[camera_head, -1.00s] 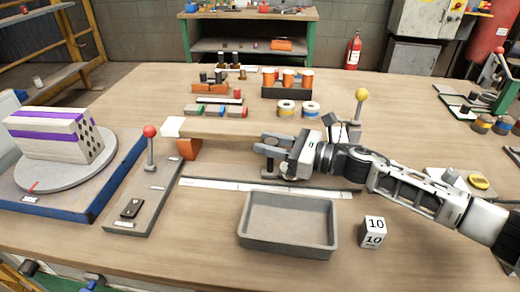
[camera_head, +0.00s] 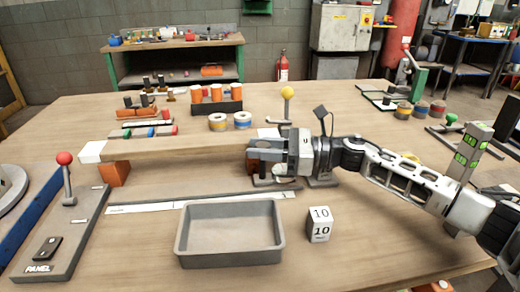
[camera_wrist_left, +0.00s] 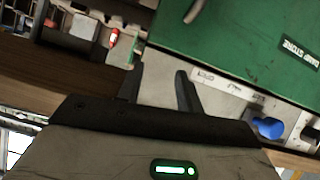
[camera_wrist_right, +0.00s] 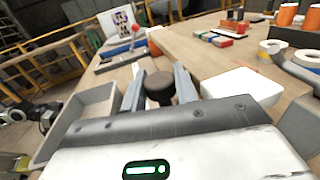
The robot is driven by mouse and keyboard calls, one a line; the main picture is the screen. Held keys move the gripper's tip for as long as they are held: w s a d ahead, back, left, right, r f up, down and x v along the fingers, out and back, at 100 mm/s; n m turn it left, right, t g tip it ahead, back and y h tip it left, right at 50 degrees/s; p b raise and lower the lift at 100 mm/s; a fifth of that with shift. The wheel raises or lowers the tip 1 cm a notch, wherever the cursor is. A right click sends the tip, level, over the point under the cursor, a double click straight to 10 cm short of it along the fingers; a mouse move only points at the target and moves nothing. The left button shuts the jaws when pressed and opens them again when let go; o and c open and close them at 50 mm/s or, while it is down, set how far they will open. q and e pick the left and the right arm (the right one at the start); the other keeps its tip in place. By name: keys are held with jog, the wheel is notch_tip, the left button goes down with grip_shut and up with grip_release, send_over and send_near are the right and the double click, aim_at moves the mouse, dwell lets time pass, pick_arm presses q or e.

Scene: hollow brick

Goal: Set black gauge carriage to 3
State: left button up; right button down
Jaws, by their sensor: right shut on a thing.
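The black gauge carriage shows as a round dark knob (camera_wrist_right: 160,88) between the fingers of my right gripper in the right wrist view. My right gripper (camera_head: 262,162) is shut on it, near the right end of the long scale strip (camera_head: 160,205) in the head view. The gripper hides most of the carriage in the head view, and the scale's figures are too small to read. My left gripper (camera_wrist_left: 160,88) shows only in the left wrist view, its fingers apart with nothing between them.
A grey tray (camera_head: 230,258) and a white block marked 10 (camera_head: 319,225) stand in front of the scale. A wooden beam (camera_head: 180,147) lies behind it. A yellow-knobbed lever (camera_head: 284,76) is behind my gripper; a red-knobbed lever (camera_head: 65,159) is at left.

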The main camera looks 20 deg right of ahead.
jog(key=c, duration=1.1)
grip_release()
jog(key=shift+o, duration=0.2)
notch_tip(320, 180, up, 3)
jog(key=shift+f, duration=0.15)
jog(key=s+a+r+b, duration=0.1)
jog(key=s+a+r, duration=0.4)
jog(key=s+r, duration=0.5)
jog(key=s, duration=0.3)
jog(key=shift+a+r, duration=0.2)
